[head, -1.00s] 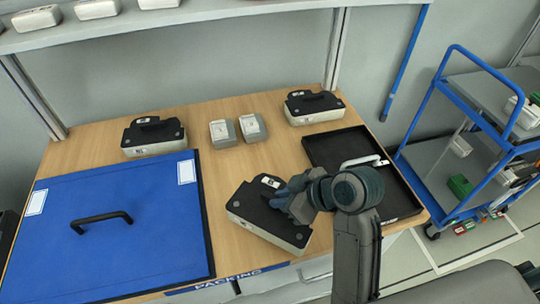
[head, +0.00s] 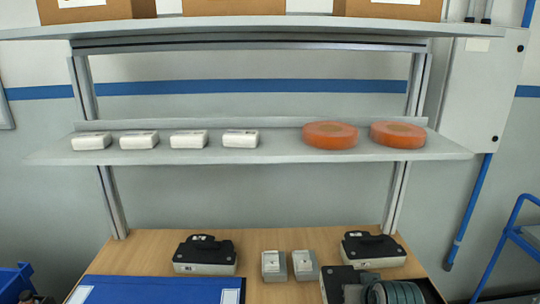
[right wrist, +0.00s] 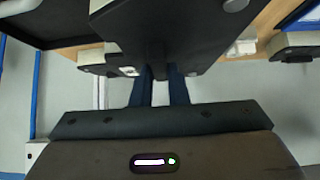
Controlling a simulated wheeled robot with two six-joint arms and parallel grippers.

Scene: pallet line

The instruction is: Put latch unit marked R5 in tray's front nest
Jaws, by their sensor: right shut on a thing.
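My right gripper (right wrist: 160,88) is shut on a dark-topped latch unit (right wrist: 165,35), which fills the top middle of the right wrist view. In the head view that unit (head: 338,284) shows at the bottom edge, partly hidden by my right arm and cut off by the frame. It looks raised off the table. Its marking cannot be read. Two more latch units, black on pale bases, stand at the table's back: one left (head: 205,256), one right (head: 373,249). A dark edge, likely the tray (head: 432,291), shows beside my right arm; its nests are out of frame. My left gripper is not in view.
Two small grey boxes (head: 287,265) stand between the back units. A blue board (head: 165,290) lies at the left. Above, a shelf (head: 270,151) holds white boxes and two orange rolls. A blue trolley (head: 512,240) is at the right.

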